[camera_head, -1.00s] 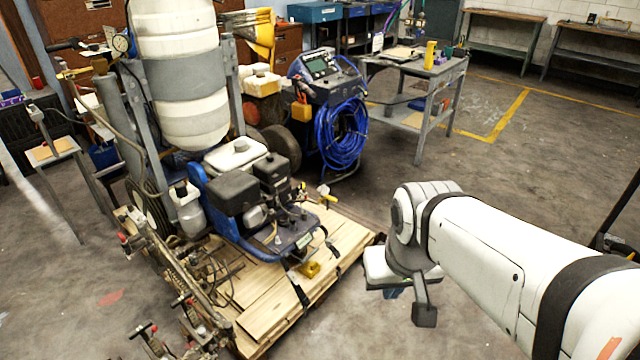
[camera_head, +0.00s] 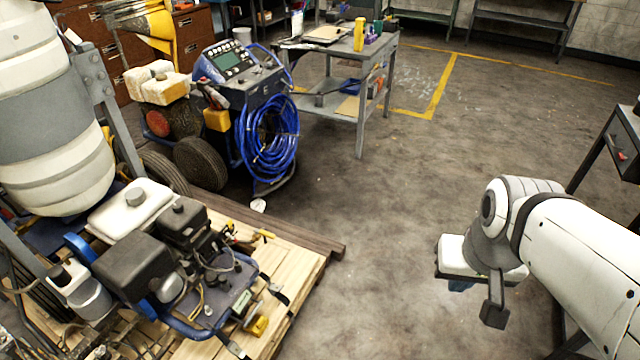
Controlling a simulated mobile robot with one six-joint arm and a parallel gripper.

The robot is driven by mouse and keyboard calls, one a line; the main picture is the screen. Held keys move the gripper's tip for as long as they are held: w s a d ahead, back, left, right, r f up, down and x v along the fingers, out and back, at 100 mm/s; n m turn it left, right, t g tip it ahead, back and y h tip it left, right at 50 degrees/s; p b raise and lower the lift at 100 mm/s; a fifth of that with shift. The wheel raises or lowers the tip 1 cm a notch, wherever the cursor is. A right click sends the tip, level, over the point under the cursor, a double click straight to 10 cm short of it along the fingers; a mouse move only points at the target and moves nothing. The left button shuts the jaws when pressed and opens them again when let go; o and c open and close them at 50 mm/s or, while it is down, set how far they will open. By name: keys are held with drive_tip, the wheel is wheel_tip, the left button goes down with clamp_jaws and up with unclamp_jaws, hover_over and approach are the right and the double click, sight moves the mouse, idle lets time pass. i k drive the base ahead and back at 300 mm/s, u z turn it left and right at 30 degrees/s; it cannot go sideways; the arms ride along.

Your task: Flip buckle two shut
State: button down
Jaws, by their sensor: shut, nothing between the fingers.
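My gripper (camera_head: 494,312) shows at the right as a dark grey end below the white arm, over bare floor. It looks shut and empty, well apart from the pallet. Dark straps hang at the near right corner of the line striper's blue engine base: one strap (camera_head: 233,346) runs down over the boards, another (camera_head: 278,294) lies to its right. A small yellow piece (camera_head: 257,326) sits between them. The buckles are too small to tell apart, and I cannot tell which is buckle two or whether it is open.
The engine (camera_head: 130,265) stands on a wooden pallet (camera_head: 300,262) at the lower left. A blue machine with coiled hose (camera_head: 268,140) stands behind it. A grey table (camera_head: 360,60) is at the back, a bench (camera_head: 625,145) at the right edge. The middle floor is clear.

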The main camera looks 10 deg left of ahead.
sight(275, 287)
drive_tip(key=u, duration=0.1)
drive_tip(key=i, duration=1.05)
drive_tip(key=u, duration=1.05)
drive_tip(key=i, duration=0.3)
drive_tip(key=u, duration=0.2)
